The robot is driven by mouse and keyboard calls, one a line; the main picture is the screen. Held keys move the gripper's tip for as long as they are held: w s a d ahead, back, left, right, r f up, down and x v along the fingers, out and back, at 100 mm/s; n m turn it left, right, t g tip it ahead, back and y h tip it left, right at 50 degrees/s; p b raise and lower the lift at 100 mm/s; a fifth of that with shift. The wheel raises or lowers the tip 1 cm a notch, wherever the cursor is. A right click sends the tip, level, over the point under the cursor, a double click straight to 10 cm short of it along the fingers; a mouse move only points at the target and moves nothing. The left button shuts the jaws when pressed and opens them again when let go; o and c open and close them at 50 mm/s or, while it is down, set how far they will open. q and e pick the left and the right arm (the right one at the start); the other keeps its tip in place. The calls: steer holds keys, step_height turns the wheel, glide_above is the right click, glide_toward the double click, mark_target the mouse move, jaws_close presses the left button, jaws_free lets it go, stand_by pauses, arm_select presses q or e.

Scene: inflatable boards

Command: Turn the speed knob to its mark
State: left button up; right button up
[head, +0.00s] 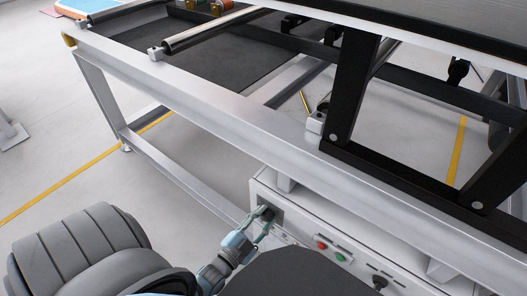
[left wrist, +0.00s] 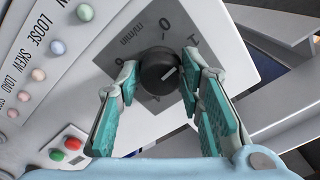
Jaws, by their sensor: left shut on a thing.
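The speed knob (left wrist: 158,71) is round and black with a short white pointer line, which points right and slightly up in the left wrist view. It sits on a grey dial plate (left wrist: 153,30) with "0", "m/min" and "1" printed around it. I cannot make out which mark is the target. My left gripper (left wrist: 159,70) has its teal fingers on either side of the knob, shut on it. In the head view, my left gripper (head: 264,217) reaches the dark dial area at the left end of the white control box (head: 300,215). My right gripper is not in view.
Red and green buttons (left wrist: 65,149) sit on the panel near the knob, with a row of labelled lamps (left wrist: 57,47) beyond. Above the box in the head view runs a grey metal frame beam (head: 230,100) with black supports (head: 352,85). The floor at left is open.

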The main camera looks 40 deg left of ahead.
arm_select(q)
steer(key=m, duration=0.3)
steer(key=shift+m+p, duration=0.4)
steer(key=shift+m, duration=1.7)
steer(key=shift+m+p, duration=0.4)
steer(key=shift+m, duration=1)
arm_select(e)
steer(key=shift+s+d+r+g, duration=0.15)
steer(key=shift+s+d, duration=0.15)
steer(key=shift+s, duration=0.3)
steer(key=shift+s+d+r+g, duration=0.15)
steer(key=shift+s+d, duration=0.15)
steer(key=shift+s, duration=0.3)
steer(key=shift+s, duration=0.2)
